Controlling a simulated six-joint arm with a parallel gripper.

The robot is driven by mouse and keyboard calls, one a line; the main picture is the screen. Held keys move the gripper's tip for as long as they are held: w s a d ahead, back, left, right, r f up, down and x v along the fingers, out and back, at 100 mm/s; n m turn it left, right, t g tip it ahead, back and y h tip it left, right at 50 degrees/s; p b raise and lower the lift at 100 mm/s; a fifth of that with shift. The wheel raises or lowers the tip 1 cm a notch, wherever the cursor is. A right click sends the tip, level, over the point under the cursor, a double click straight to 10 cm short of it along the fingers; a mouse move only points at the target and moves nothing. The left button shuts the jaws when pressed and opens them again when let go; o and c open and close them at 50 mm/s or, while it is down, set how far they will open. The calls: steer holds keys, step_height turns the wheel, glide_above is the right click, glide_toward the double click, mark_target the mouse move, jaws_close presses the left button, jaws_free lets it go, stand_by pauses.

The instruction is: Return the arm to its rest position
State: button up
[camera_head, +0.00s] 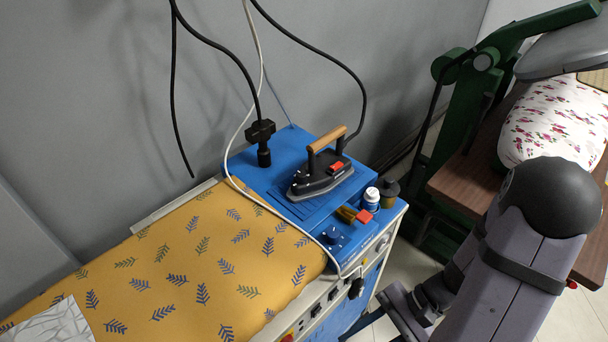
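My arm stands at the right of the head view, folded at a round black elbow, with grey-purple links running down and left. Its far end, which looks like my gripper (402,312), is low near the bottom edge, to the right of the blue ironing unit (262,172). Its fingers cannot be made out, and nothing held can be seen. My arm hides part of the brown table (465,180) behind it.
An iron (320,176) with a wooden handle, a small white bottle (371,197) and a dark jar (390,193) stand on the blue unit. Cables hang above. A yellow leaf-patterned board (190,265) lies left. A green press (460,110) with a floral pad (555,120) is behind my arm.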

steer(key=w+d+r+n+t+h+p, duration=0.3)
steer(key=w+r+n+h, duration=0.3)
steer(key=r+n+h, duration=0.3)
steer(key=shift+d+r+n+p, duration=0.15)
steer(key=shift+r+n+p, duration=0.2)
steer(key=shift+r+n, duration=0.5)
steer(key=shift+r, duration=0.1)
